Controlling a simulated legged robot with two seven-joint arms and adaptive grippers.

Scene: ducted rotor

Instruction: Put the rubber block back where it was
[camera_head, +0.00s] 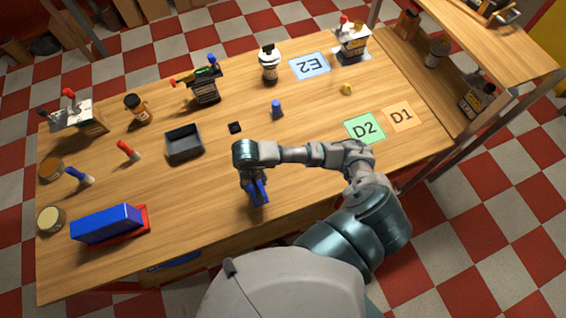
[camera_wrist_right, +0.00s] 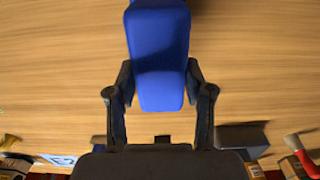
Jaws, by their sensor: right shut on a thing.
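My right gripper (camera_wrist_right: 160,90) is shut on a blue block (camera_wrist_right: 160,50) with rounded edges. The block stands between the two dark fingers in the wrist view, and its far end runs out of the top of the picture. In the head view the blue block (camera_head: 258,191) shows below my wrist, over the front middle of the wooden table (camera_head: 310,170). I cannot tell whether it touches the table. My left gripper is not in view.
A red tray with a large blue box (camera_head: 107,222) is at the front left. A dark grey bin (camera_head: 184,143), a small black square (camera_head: 235,127) and a blue cylinder (camera_head: 277,109) stand farther back. Green D2 (camera_head: 364,128) and orange D1 (camera_head: 403,116) mats lie right. Table around the gripper is clear.

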